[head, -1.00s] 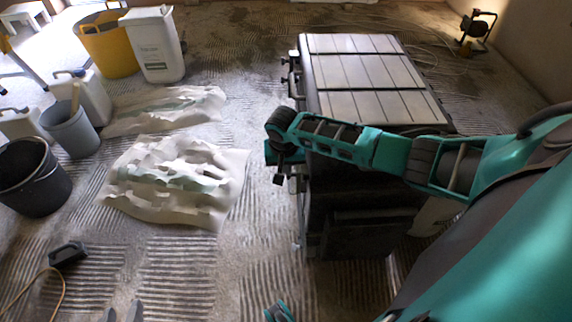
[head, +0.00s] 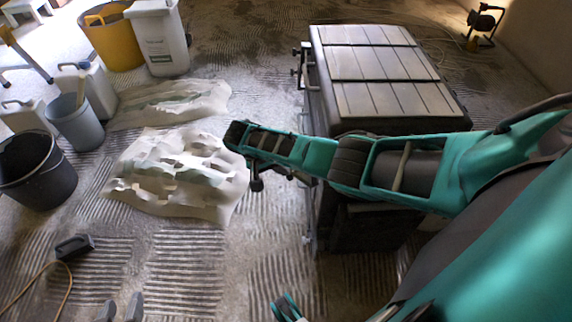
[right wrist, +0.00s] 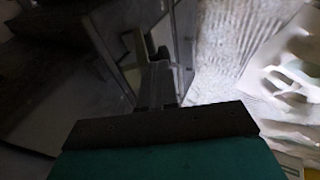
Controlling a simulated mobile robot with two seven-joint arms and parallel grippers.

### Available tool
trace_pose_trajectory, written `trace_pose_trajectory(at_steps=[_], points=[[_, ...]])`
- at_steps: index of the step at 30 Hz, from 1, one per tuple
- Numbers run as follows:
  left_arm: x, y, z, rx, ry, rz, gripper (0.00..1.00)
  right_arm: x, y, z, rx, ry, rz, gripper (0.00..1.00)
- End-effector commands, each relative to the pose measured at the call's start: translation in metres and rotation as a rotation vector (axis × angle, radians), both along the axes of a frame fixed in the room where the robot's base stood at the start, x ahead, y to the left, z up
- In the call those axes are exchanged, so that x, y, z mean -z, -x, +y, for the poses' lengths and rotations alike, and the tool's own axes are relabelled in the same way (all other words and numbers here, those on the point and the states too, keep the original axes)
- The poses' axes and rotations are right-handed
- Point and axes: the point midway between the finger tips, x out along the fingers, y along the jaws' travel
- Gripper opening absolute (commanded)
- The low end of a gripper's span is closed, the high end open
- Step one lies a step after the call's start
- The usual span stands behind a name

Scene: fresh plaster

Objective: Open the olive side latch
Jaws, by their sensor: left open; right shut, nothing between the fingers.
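A dark chest (head: 352,229) with a slatted pale top stands right of centre in the head view. In the right wrist view, a dull olive-grey upright piece (right wrist: 138,45), apparently the side latch, stands out by the chest's side. My right gripper (right wrist: 158,85) is shut and empty, its fingers just below that piece in the picture; I cannot tell whether they touch. In the head view my right arm crosses the chest's front and hides part of its left side; no olive latch shows there. My left gripper (head: 121,311) is open and empty at the bottom left edge.
Crumpled pale sheets (head: 170,178) lie on the ridged floor left of the chest. A black bucket (head: 38,178), a grey bucket (head: 78,127) and a yellow tub (head: 113,45) stand further left. Dark fittings (head: 300,65) stick out from the chest's far left side. A work lamp (head: 483,25) is behind.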

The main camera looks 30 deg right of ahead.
Motion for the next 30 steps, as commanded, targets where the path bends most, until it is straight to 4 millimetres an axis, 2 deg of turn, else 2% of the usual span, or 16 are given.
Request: trace_pose_trajectory(at_steps=[1,3,11,21,30], points=[[0.01,0.0,-0.001,-0.002,0.002,0.001,0.43,0.008,-0.002,0.004,0.0,0.022,0.013,0.0],[0.006,0.0,-0.001,-0.003,0.004,0.005,0.43,0.003,-0.002,0.001,0.0,0.017,0.009,0.0],[0.002,0.0,-0.001,-0.004,0.005,0.004,0.43,0.001,-0.001,0.0,0.001,0.015,0.008,0.0],[-0.015,0.0,-0.001,-0.001,0.004,0.001,0.43,-0.005,0.006,-0.01,0.001,0.014,0.009,0.0],[-0.013,0.002,0.001,0.003,-0.003,0.003,0.43,-0.003,0.007,-0.011,0.001,0.014,0.009,0.0]])
